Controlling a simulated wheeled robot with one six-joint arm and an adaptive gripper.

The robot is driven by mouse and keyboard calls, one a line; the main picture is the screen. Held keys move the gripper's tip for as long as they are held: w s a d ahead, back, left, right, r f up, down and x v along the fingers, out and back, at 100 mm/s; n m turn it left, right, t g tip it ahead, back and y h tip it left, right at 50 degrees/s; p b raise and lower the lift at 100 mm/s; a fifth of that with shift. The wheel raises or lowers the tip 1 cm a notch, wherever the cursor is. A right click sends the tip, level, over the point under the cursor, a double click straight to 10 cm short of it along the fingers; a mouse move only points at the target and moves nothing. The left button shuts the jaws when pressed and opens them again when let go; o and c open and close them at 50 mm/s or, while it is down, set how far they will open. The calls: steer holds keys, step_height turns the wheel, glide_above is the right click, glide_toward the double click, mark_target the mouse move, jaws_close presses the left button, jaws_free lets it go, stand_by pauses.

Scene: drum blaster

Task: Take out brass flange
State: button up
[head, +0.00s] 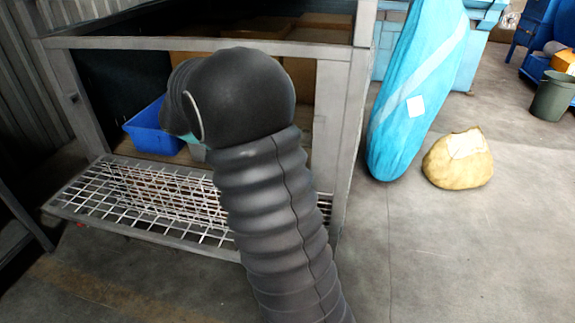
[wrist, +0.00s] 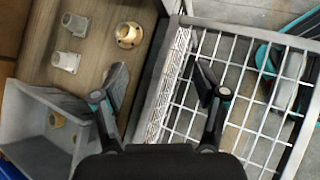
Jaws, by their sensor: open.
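In the wrist view a brass flange (wrist: 129,34) lies on the brown shelf floor, near its front edge. A second brass-coloured piece (wrist: 55,120) sits inside a grey bin (wrist: 22,112) at the left. My gripper (wrist: 161,80) is open and empty. Its left finger is over the shelf side and its right finger over the wire mesh; the flange is ahead of the left fingertip, apart from it. In the head view my arm hides the gripper and the flange.
Two pale fittings (wrist: 75,23) stand left of the flange. A blue bin (head: 152,128) is on the shelf. A folded-down wire mesh panel (head: 150,200) and grey frame posts (head: 335,130) border the opening. A blue wrapped object (head: 415,95) and a tan sack (head: 458,165) stand right.

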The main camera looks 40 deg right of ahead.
steer(key=w+d+f+n+h, duration=0.1)
steer(key=w+f, duration=0.1)
steer(key=w+d+f+n+g+h, duration=0.1)
steer(key=w+d+f, duration=0.1)
steer(key=w+f, duration=0.1)
steer(key=w+d+f+n+h, duration=0.1)
steer(key=w+d+f+n, duration=0.1)
steer(key=w+f, duration=0.1)
steer(key=shift+w+d+f+h+b, duration=0.1)
steer(key=shift+w+f+h+b, duration=0.05)
steer(key=shift+h+b, duration=0.2)
steer(key=shift+d+f+g, duration=0.15)
steer(key=shift+d+g, duration=0.05)
steer(key=shift+g, duration=0.1)
steer(key=x, duration=1.3)
steer(key=shift+d+f, duration=0.2)
jaws_close()
